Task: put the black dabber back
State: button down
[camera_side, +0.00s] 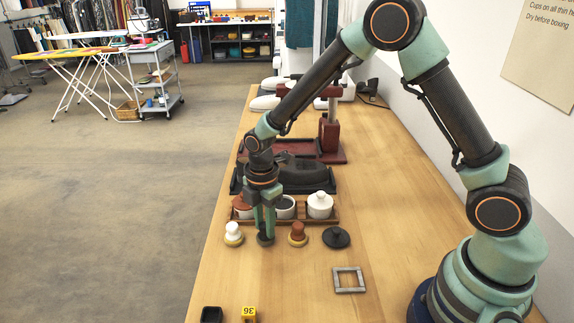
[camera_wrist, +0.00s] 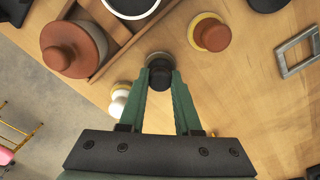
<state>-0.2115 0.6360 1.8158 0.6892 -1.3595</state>
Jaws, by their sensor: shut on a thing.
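My gripper (camera_side: 265,228) points down and is shut on the black dabber (camera_side: 265,239), just in front of the pot tray. In the wrist view the black dabber (camera_wrist: 159,76) sits between the two green fingertips (camera_wrist: 161,84), with a grey pad at its far end. It is low over the table; I cannot tell whether it touches. A white dabber (camera_side: 233,230) stands to its left and a brown dabber (camera_side: 298,233) to its right. The tray (camera_side: 333,221) holds a brown lidded pot (camera_wrist: 68,45), an open pot (camera_side: 285,209) and a white lidded pot (camera_side: 320,206).
A black lid (camera_side: 336,238) lies right of the brown dabber. A grey square frame (camera_side: 349,280) lies nearer, on clear table. A yellow number marker (camera_side: 248,314) and a small dark box (camera_side: 212,315) are at the near left. A dark tray (camera_side: 322,182) stands behind the pots.

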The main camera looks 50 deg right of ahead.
jog(key=c, duration=0.6)
grip_release()
jog(key=shift+f, duration=0.1)
notch_tip(320, 180, up, 12)
jog(key=r, duration=0.1)
jog(key=s+d+r+m+t, duration=0.2)
jog(key=s+d+r+m, duration=0.2)
jog(key=m, duration=0.5)
jog(key=s+d+r+m+t, duration=0.3)
jog(key=s+d+r+m, duration=0.2)
jog(key=s+m, duration=0.4)
jog(key=shift+r+t, duration=0.3)
